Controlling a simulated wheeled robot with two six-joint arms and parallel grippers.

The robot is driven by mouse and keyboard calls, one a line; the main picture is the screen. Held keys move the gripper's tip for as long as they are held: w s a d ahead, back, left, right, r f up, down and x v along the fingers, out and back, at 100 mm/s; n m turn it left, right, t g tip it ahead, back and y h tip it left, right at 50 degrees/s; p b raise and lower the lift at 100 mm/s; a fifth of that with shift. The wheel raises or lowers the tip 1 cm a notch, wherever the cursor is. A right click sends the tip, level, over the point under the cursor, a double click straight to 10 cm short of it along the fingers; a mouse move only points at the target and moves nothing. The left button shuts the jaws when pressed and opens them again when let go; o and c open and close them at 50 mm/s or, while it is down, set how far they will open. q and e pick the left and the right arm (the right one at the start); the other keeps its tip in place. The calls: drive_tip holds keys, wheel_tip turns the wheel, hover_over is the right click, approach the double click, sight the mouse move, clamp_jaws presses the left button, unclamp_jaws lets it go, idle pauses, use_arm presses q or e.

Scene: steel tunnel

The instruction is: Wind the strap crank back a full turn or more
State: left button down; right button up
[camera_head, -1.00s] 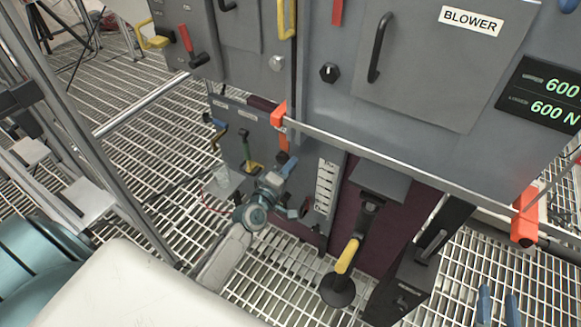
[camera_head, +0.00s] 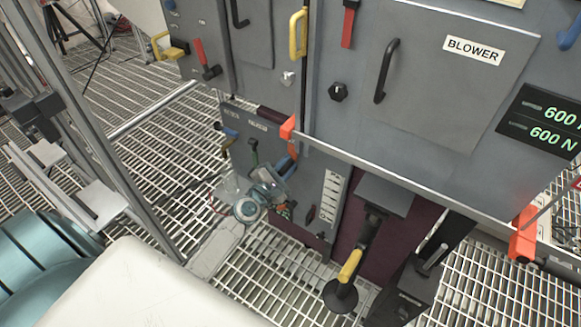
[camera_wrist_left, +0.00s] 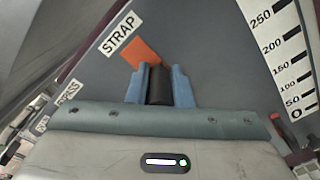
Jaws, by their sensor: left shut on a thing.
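The strap crank has an orange arm (camera_wrist_left: 146,53) and a dark handle (camera_wrist_left: 159,86), just below the white STRAP label (camera_wrist_left: 118,34) in the left wrist view. My left gripper (camera_wrist_left: 160,88) is shut on the dark handle, with one blue finger on each side of it. The orange arm slants up and to the left from the handle. In the head view my left gripper (camera_head: 282,170) is at the lower grey panel, and a bit of orange (camera_head: 292,149) shows just above it. The handle is mostly hidden there. My right gripper is not in view.
A silver rail with orange brackets (camera_head: 288,127) runs across above the lower panel. A yellow-gripped lever (camera_head: 350,266) stands at the right. A number scale (camera_wrist_left: 286,55) is beside the crank. The floor is grating.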

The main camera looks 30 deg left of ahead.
use_arm(q)
drive_tip(key=a+n, duration=0.1)
drive_tip(key=n, duration=0.2)
drive_tip(key=shift+a, duration=0.15)
drive_tip(key=a+n, duration=0.1)
drive_tip(key=n, duration=0.1)
drive_tip(key=a+n, duration=0.1)
drive_tip(key=n, duration=0.1)
drive_tip(key=shift+w+f+b, duration=0.1)
drive_tip(key=shift+f+b, duration=0.1)
drive_tip(key=shift+b, duration=0.2)
drive_tip(key=shift+a+f+n, duration=0.1)
drive_tip(key=shift+a+n, duration=0.05)
drive_tip(key=shift+n, duration=0.55)
drive_tip(key=shift+a+f+n+b, duration=0.25)
drive_tip(key=shift+n+b, duration=0.1)
drive_tip(key=shift+n, duration=0.35)
drive_tip(key=shift+a+f+n+b, duration=0.25)
drive_tip(key=shift+a+n+b, duration=0.1)
drive_tip(key=shift+n, duration=0.75)
drive_tip(key=shift+a+f+n, duration=0.1)
drive_tip(key=shift+n, duration=0.3)
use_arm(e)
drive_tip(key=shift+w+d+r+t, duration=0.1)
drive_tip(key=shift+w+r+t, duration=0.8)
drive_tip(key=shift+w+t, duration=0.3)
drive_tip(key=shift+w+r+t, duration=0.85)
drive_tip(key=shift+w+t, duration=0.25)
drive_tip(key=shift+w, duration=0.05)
